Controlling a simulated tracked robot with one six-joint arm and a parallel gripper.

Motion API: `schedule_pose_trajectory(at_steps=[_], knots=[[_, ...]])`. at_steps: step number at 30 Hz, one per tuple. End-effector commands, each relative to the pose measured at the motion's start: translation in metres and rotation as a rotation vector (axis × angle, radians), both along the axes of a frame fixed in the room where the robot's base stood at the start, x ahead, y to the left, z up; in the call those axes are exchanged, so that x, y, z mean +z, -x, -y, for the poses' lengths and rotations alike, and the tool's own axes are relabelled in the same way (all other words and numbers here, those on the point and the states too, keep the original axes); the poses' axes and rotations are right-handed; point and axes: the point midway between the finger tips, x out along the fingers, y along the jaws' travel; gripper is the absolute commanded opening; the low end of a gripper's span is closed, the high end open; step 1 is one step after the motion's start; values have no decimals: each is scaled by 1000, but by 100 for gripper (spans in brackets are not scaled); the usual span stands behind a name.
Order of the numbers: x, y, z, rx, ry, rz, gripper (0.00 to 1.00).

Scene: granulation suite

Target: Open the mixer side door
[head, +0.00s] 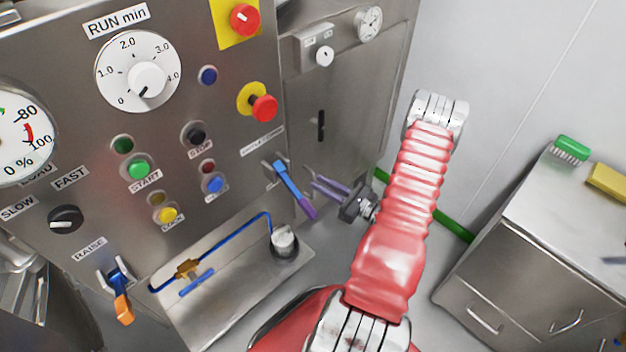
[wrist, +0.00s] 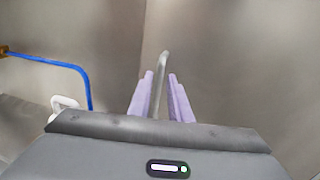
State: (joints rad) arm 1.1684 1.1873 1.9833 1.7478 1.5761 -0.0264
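The mixer's steel side panel (head: 355,110), right of the control face, looks like the side door and appears shut. It carries a small dark upright slot or handle (head: 321,126). My gripper (head: 318,186) is low in front of the panel, below that dark part, with its purple fingers pointing left. In the wrist view my gripper (wrist: 160,95) has its fingers apart. A grey upright bar with a bent top (wrist: 163,65) shows between them; I cannot tell whether they touch it. A blue lever (head: 287,181) with a purple end is close left of the fingers.
The control face (head: 225,120) has several buttons and dials. A blue pipe (head: 230,230) and a round metal cap (head: 284,243) are on the ledge below. A steel cabinet (head: 525,260) with a green brush (head: 571,149) stands at the right.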

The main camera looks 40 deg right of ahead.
Motion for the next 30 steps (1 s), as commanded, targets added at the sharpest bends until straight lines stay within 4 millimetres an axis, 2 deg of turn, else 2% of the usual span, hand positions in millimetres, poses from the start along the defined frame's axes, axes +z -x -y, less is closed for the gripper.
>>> schedule_pose_trajectory(at_steps=[3,9,20,28,30], knots=[[0,-15,-4,2,1,0,18],[0,-33,-8,2,1,0,18],[0,-38,-8,-1,0,0,18],[0,-37,-8,-1,0,0,0],[0,-37,-8,-2,0,0,0]])
